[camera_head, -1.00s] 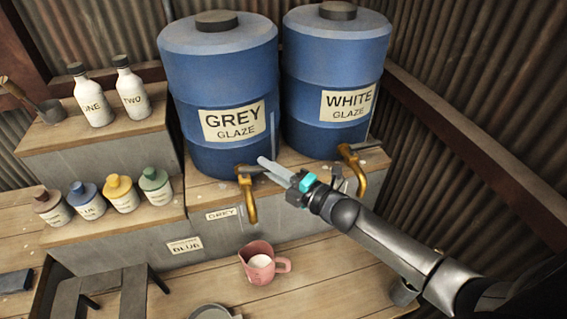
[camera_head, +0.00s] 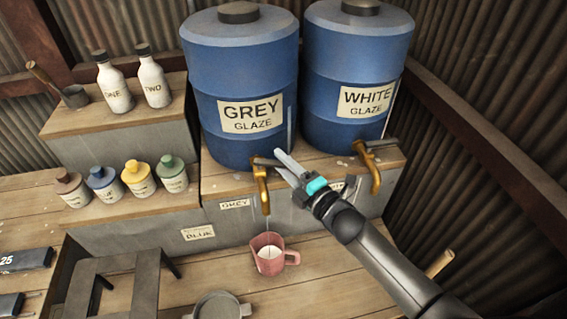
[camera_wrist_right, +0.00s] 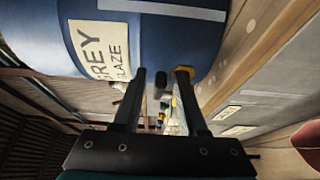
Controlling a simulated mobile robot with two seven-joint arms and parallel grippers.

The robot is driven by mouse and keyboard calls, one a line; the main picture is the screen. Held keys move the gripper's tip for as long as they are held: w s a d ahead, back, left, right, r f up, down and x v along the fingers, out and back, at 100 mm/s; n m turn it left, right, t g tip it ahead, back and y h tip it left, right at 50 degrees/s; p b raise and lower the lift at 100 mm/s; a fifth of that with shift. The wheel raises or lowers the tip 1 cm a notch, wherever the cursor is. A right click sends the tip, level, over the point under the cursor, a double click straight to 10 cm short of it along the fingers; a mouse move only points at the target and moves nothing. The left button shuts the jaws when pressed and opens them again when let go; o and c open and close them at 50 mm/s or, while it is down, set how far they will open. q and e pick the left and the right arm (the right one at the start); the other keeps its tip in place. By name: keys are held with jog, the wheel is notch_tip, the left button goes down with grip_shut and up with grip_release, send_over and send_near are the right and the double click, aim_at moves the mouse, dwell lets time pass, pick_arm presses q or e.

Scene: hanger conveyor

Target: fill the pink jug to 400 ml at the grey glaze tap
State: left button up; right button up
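The pink jug (camera_head: 269,258) stands upright on the lower bench below the grey glaze tap (camera_head: 262,190), with pale liquid inside. A thin pale stream (camera_head: 267,224) runs from the spout into it. I cannot read its level marks. The tap sits at the foot of the blue barrel marked grey glaze (camera_head: 238,80). My right gripper (camera_head: 279,163) is at the tap's dark lever (camera_head: 264,162). In the right wrist view, its fingers (camera_wrist_right: 162,90) are apart, with tap parts between or just beyond them; contact is unclear. My left gripper is not in view.
The white glaze barrel (camera_head: 355,65) and its tap (camera_head: 374,170) stand to the right. Several small glaze bottles (camera_head: 136,180) and two white bottles (camera_head: 154,82) are on the left steps. A grey pan (camera_head: 218,304) and dark stand (camera_head: 125,268) are in front.

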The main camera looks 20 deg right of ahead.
jog(key=b+v, duration=0.1)
jog(key=v, duration=1.4)
jog(key=shift+b, duration=0.35)
jog(key=shift+d, duration=0.1)
dwell(6.0)
